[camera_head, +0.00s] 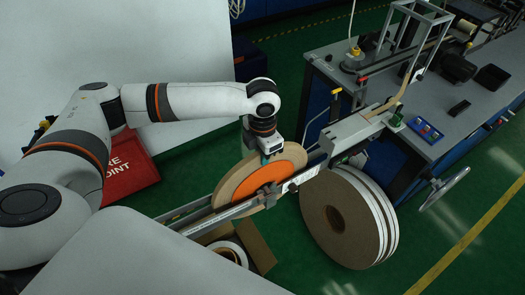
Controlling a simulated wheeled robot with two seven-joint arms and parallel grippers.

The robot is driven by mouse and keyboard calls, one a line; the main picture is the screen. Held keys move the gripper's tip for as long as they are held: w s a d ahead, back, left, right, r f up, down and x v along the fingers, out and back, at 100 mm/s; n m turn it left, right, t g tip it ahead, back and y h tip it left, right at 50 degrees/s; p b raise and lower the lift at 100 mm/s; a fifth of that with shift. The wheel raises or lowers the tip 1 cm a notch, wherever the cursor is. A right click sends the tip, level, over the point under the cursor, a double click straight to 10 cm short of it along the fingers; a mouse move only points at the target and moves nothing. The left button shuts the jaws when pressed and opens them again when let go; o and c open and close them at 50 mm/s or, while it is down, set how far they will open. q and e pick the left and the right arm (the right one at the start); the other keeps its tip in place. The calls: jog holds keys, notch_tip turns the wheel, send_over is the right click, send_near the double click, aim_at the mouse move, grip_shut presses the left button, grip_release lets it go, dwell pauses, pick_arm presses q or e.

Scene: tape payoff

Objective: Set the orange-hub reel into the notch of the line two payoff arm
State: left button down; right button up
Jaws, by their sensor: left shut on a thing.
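The orange-hub reel (233,183), a tan ring around an orange disc, stands upright behind the long grey payoff arm (319,167). My left gripper (268,156) reaches down from above and is shut on the reel's upper part. The arm's rail crosses in front of the reel's lower part. Whether the reel rests in a notch or hangs just over it cannot be told, as the rail and reel hide that spot. My right gripper is not in view.
A large tan-and-white roll (338,222) stands to the right of the payoff arm. An open cardboard box (258,244) with rolls sits below. A grey bench (440,110) with machine parts is at the right. A red sign (128,170) is at the left.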

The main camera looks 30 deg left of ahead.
pick_arm(q)
jog(key=shift+f, duration=0.15)
jog(key=c, duration=1.3)
grip_release()
jog(key=shift+s+f, duration=0.1)
jog(key=shift+f, duration=0.05)
jog(key=shift+r, duration=0.5)
notch_tip(320, 180, up, 11)
jog(key=shift+r+b, duration=0.15)
jog(key=shift+b, duration=0.9)
